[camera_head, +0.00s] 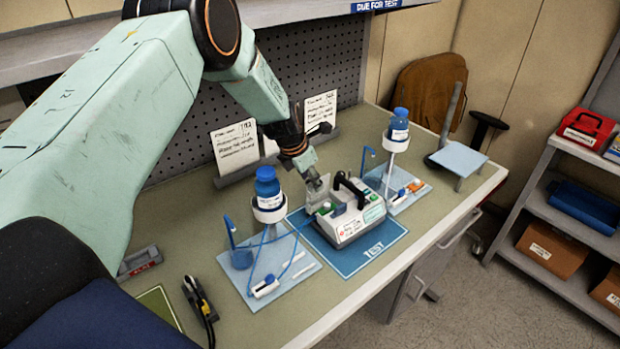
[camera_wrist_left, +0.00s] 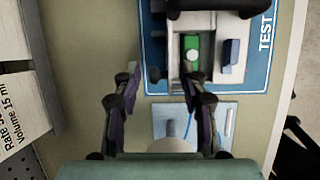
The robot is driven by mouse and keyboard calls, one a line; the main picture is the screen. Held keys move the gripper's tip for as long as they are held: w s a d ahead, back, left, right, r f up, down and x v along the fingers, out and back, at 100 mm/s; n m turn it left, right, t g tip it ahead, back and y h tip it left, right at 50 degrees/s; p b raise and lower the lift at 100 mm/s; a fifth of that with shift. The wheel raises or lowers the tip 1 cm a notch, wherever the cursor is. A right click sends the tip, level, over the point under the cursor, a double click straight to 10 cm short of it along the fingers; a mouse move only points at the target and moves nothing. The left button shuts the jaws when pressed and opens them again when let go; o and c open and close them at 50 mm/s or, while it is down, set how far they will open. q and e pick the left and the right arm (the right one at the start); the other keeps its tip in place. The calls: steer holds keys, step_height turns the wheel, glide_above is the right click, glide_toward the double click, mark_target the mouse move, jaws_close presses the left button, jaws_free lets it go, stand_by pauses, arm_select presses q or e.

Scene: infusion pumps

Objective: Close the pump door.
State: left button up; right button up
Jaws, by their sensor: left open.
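The pump (camera_head: 352,224) is a pale box with a black carry handle. It sits on a blue mat marked TEST (camera_head: 370,252). A green part (camera_wrist_left: 192,54) with a light round knob shows in a recess of the pump in the left wrist view. A grey upright piece stands at the pump's left end beside my gripper; I cannot tell whether it is the door. My left gripper (camera_head: 316,190) is at that end, reaching down from above. In the left wrist view its fingers (camera_wrist_left: 160,88) are spread, the right one overlapping the pump's edge, with nothing held between them.
A blue-capped bottle on a stand (camera_head: 268,195) with blue tubing is left of the pump. Another bottle stand (camera_head: 397,132) is at its right. Paper cards (camera_head: 235,146) stand behind. A yellow-black tool (camera_head: 200,308) lies front left. The right front bench is clear.

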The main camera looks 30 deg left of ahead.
arm_select(q)
steer(key=shift+w+a+f, duration=0.1)
steer(key=shift+w+f, duration=0.05)
steer(key=shift+w, duration=0.05)
steer(key=shift+c, duration=0.4)
steer(key=shift+s+r, duration=0.2)
steer(key=shift+s, duration=0.1)
steer(key=c, duration=0.4)
steer(key=shift+w+f, duration=0.1)
jaws_close()
steer(key=shift+s+d+y+p, duration=0.3)
steer(key=shift+y+p, duration=0.2)
steer(key=shift+p, duration=0.7)
steer(key=shift+d+t+p, duration=0.1)
steer(key=shift+t+p, duration=0.2)
steer(key=shift+p, duration=0.15)
